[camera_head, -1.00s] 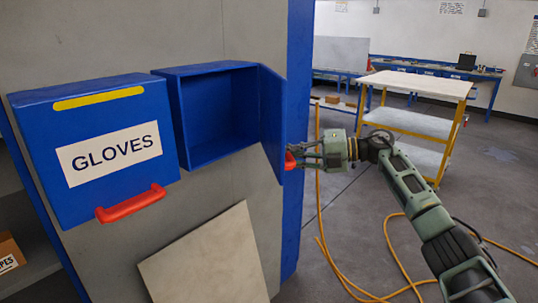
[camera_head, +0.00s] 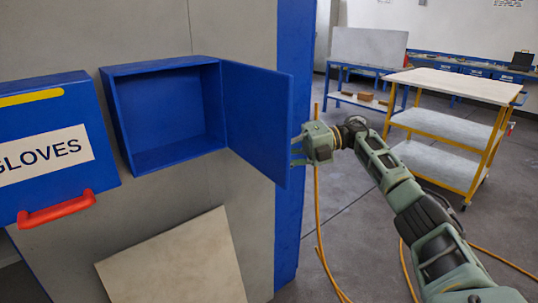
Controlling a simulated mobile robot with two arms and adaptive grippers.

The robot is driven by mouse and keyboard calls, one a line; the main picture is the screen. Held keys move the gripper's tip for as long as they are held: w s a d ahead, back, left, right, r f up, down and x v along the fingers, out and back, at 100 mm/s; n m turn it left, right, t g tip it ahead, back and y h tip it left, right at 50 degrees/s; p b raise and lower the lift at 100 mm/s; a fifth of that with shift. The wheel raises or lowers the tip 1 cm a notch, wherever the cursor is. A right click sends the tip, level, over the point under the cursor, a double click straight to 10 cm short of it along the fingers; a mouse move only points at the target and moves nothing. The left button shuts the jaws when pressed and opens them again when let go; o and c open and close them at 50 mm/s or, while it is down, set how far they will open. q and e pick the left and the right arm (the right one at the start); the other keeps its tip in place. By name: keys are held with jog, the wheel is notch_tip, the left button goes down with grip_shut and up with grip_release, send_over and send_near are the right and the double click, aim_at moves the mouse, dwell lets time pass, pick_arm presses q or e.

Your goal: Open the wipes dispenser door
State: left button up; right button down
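The wipes dispenser is an open blue box (camera_head: 165,115) on the grey wall panel, and its inside looks empty. Its blue door (camera_head: 258,120) is hinged on the right and stands swung out, showing its inner face. My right gripper (camera_head: 298,151) is at the outer edge of the door, on its far side. The door hides part of the fingers and the handle, so I cannot tell whether the fingers are closed on it. My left gripper is not in view.
A blue GLOVES dispenser (camera_head: 50,140) with a red handle (camera_head: 57,209) is shut at the left. A pale panel (camera_head: 175,265) leans below. A yellow-framed cart (camera_head: 450,125) stands at the right. Orange hoses (camera_head: 318,215) lie on the floor.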

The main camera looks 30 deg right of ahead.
dwell(0.3)
jog(key=c, duration=1.7)
grip_release()
jog(key=shift+w, duration=0.1)
jog(key=shift+c, duration=0.2)
jog(key=shift+d, duration=0.1)
jog(key=v, duration=0.7)
jog(key=shift+d, duration=0.15)
